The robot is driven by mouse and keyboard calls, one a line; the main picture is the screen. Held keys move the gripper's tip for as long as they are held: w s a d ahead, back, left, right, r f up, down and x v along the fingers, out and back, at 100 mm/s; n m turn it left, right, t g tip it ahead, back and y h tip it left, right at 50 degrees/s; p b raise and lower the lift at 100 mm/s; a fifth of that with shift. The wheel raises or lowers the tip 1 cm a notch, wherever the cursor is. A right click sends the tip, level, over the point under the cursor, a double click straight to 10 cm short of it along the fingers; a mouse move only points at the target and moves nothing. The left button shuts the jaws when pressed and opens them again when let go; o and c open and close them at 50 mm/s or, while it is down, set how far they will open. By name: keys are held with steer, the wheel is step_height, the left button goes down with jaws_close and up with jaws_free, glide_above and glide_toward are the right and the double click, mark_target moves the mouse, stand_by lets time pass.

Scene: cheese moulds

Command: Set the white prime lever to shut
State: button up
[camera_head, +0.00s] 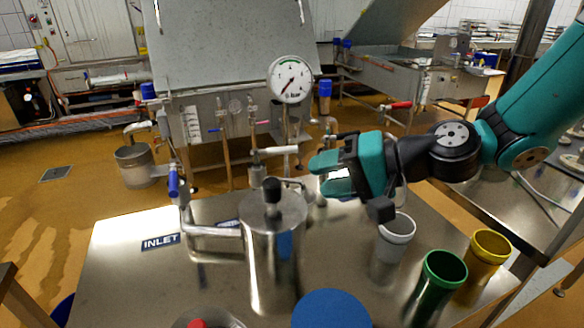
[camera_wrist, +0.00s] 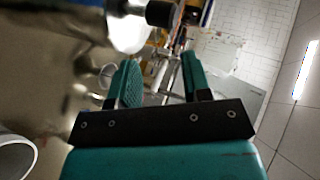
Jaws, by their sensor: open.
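The white prime lever (camera_head: 280,150) stands on a small valve behind the steel canister. Its white handle lies roughly level, pointing right in the head view. My gripper (camera_head: 322,174) is open and empty, to the right of the lever and a little nearer the camera, apart from it. Its two teal fingers point left towards the valve area. In the wrist view the open fingers (camera_wrist: 158,66) have nothing clearly between them.
The steel canister (camera_head: 272,240) with a black knob stands left of my gripper. A pressure gauge (camera_head: 290,79) rises behind. A blue inlet lever (camera_head: 173,184) is at left. White (camera_head: 396,229), green (camera_head: 441,272) and yellow (camera_head: 489,248) cups stand at front right.

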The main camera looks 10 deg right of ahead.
mark_target(288, 152)
steer(key=w+d+f+m+t+b, duration=0.1)
steer(key=w+d+f+m+t, duration=0.3)
steer(key=w+d+m+t, duration=0.3)
steer(key=shift+m+g, duration=0.4)
steer(key=shift+g, duration=0.1)
steer(key=p+x, duration=0.1)
steer(key=x, duration=0.5)
steer(key=p+x, duration=0.1)
steer(key=x, duration=0.5)
steer(key=w+p+x, duration=0.1)
steer(key=p+x, duration=0.1)
steer(key=x, duration=0.4)
steer(key=shift+s+d, duration=0.1)
steer(key=shift+d, duration=0.35)
jaws_close()
steer(key=shift+d+h, duration=0.1)
steer(key=shift+h, duration=0.2)
